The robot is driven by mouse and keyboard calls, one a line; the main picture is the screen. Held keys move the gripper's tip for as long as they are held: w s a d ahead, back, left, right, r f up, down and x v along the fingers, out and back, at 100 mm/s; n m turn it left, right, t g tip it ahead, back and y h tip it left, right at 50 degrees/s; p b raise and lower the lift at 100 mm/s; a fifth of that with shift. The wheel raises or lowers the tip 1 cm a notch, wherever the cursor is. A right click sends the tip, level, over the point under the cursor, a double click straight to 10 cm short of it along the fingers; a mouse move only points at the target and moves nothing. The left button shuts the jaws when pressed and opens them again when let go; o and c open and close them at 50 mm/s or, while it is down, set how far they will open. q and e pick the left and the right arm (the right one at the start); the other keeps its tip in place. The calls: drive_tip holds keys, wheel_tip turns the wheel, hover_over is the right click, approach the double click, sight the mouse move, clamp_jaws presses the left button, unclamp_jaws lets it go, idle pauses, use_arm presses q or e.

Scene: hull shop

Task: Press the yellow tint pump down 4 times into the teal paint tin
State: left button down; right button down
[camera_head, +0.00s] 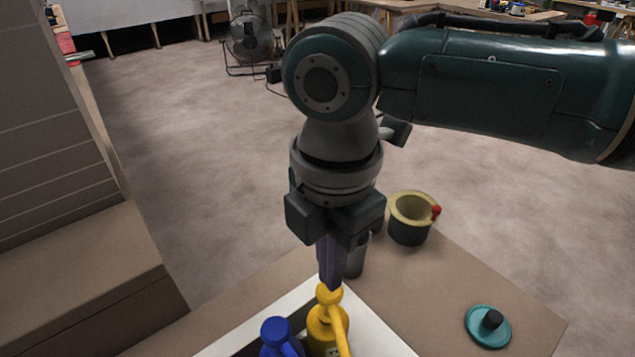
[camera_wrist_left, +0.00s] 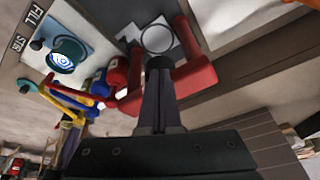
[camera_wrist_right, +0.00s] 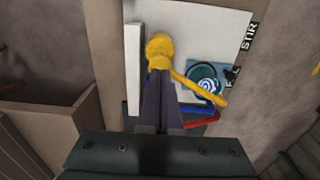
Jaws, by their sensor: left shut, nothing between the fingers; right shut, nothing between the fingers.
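The yellow tint pump (camera_head: 329,318) stands upright at the bottom of the head view; its round head also shows in the right wrist view (camera_wrist_right: 159,47). My right gripper (camera_head: 330,284) is shut and empty, pointing down at the pump head. The tips look at or just above it; I cannot tell if they touch. The teal paint tin (camera_wrist_right: 206,80) shows a white and blue swirl inside, with the yellow spout across its edge in that view. It is also in the left wrist view (camera_wrist_left: 64,55). My left gripper (camera_wrist_left: 159,66) is shut and empty, away from the pumps.
A blue pump (camera_head: 276,332) stands left of the yellow one, and a red pump (camera_wrist_left: 117,72) shows in the left wrist view. A teal lid with black knob (camera_head: 484,330) and a dark cream-rimmed pot (camera_head: 409,230) are on the bench to the right. Red bars surround my left fingers in view.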

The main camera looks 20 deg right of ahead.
drive_tip(key=shift+f+b, duration=0.85)
drive_tip(key=shift+f, duration=0.6)
drive_tip(key=shift+r, duration=0.15)
wheel_tip(320, 180, up, 3)
drive_tip(key=p, duration=0.3)
drive_tip(key=shift+f, duration=0.25)
